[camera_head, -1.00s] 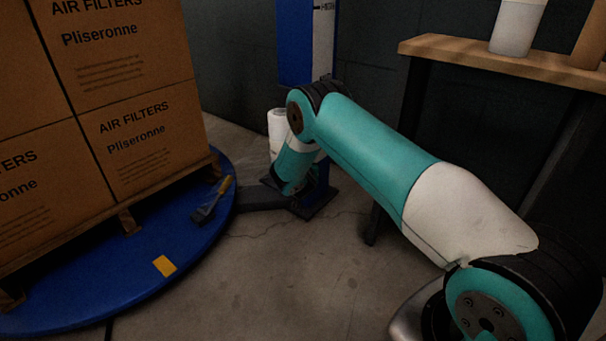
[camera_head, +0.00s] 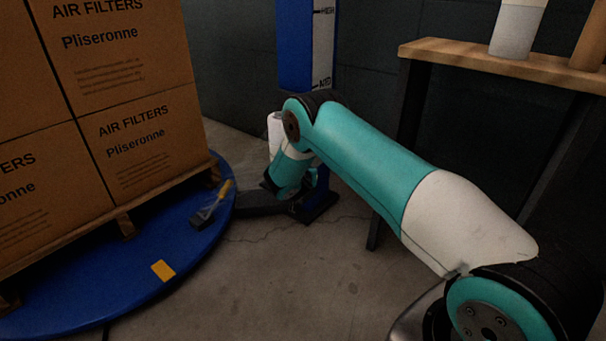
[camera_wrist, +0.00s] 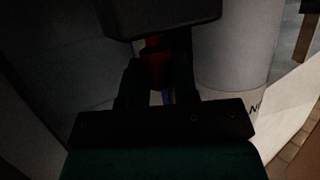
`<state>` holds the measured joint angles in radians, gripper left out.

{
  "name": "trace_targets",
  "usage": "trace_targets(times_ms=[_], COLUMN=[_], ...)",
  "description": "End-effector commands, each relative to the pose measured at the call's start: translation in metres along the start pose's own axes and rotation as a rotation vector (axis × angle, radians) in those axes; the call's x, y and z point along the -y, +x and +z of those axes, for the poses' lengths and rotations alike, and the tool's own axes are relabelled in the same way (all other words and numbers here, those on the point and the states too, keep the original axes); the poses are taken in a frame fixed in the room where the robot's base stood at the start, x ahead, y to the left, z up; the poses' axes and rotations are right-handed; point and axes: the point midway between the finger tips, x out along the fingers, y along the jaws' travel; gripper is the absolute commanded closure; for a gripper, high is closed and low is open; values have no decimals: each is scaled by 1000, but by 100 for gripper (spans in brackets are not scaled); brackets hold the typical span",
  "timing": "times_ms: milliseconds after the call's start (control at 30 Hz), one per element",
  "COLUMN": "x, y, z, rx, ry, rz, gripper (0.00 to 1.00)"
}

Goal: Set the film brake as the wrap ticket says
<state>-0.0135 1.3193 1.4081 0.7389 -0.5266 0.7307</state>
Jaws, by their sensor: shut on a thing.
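In the wrist view my gripper (camera_wrist: 157,75) reaches up from the bottom, its dark fingers closed around a red piece (camera_wrist: 155,64). A black block (camera_wrist: 162,14) sits just above the red piece. The piece looks like the brake's slider or knob, but the view is too dark to be sure. A white film roll (camera_wrist: 235,45) stands close on the right; in the head view it shows (camera_head: 275,130) beside the blue mast (camera_head: 295,50). The mast's pale scale (camera_head: 323,50) reads HIGH at top and MID lower. Below MID, my arm hides the scale and gripper. No wrap ticket is legible.
Stacked filter cartons (camera_head: 120,90) stand on a pallet on the blue turntable (camera_head: 75,310) at left. A yellow-handled tool (camera_head: 210,207) lies on its edge. A wooden bench (camera_head: 480,62) with a white container (camera_head: 515,30) is at right. The floor between is clear.

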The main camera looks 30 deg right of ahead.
Motion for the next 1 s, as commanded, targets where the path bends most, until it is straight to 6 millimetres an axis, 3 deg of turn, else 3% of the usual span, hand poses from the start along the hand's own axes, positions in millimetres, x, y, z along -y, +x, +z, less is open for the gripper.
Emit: trace_targets(times_ms=[600,1000], x=[1,1], y=[2,0], z=[6,2], rx=[-3,1], ry=[172,221], rz=[404,530], gripper=[96,96])
